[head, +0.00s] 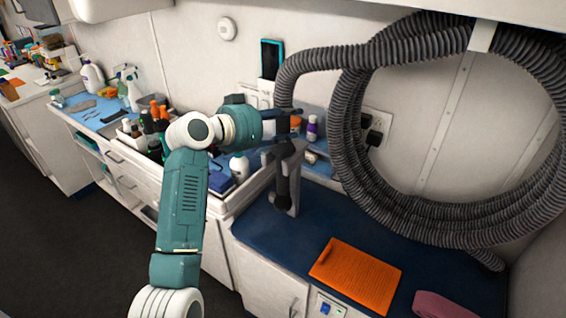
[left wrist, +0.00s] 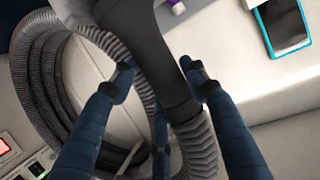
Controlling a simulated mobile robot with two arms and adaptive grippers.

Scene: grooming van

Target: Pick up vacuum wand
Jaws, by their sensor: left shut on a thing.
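The vacuum wand (head: 283,187) is a dark tube that stands about upright at a grey holder (head: 297,160) on the blue counter. Its top joins a ribbed grey hose (head: 312,60). My left gripper (head: 285,123) reaches in from the left and is shut on the wand's upper part, near the hose end. In the left wrist view the dark wand (left wrist: 146,40) runs between the two blue fingers of the left gripper (left wrist: 160,80), with the ribbed hose (left wrist: 200,148) below. I cannot tell whether the wand is clear of the holder. My right gripper is not in view.
The hose hangs in big loops on the wall at right. A teal-framed tablet (head: 271,59) is on the wall.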

